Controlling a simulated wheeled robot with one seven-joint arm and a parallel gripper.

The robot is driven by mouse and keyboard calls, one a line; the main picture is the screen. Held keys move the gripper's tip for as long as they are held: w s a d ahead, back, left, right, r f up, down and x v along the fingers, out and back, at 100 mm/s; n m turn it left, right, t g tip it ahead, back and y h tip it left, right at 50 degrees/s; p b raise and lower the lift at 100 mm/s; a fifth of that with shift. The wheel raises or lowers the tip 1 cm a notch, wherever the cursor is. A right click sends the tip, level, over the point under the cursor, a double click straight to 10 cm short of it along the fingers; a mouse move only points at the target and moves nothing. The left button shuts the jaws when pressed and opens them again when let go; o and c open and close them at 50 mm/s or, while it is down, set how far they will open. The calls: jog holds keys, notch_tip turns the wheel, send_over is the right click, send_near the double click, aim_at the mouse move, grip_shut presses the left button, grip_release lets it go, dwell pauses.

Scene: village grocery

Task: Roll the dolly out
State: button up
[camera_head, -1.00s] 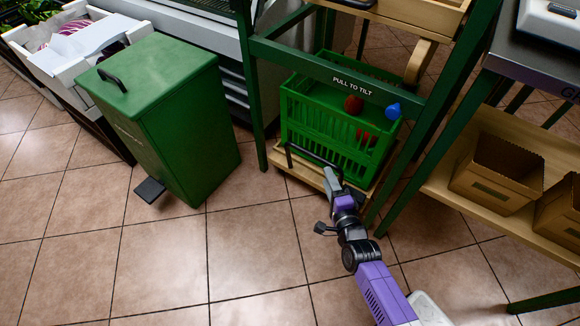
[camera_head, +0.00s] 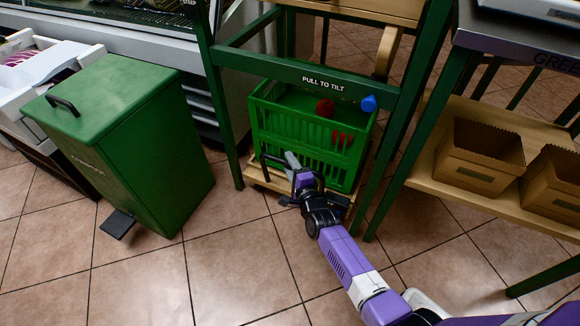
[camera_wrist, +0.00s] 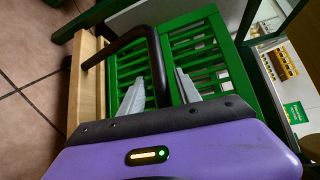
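The dolly (camera_head: 258,178) is a low wooden platform on the floor, under a green frame labelled "PULL TO TILT". It has a black bar handle (camera_head: 265,161) at its front and carries a green slatted crate (camera_head: 300,132). The crate holds red and blue items. My gripper (camera_head: 293,161) is at the handle in the head view. In the wrist view, my gripper (camera_wrist: 160,92) has its two fingers apart, with the black handle (camera_wrist: 130,40) reaching down between them. Whether a finger touches the handle I cannot tell. The dolly's wheels are hidden.
A green bin (camera_head: 135,140) with a black pedal stands to the left. Frame legs flank the dolly. A wooden shelf (camera_head: 440,190) with cardboard boxes (camera_head: 480,157) is at the right. The tiled floor (camera_head: 230,265) in front of the dolly is clear.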

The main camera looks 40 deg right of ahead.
grip_shut()
dwell(1.4)
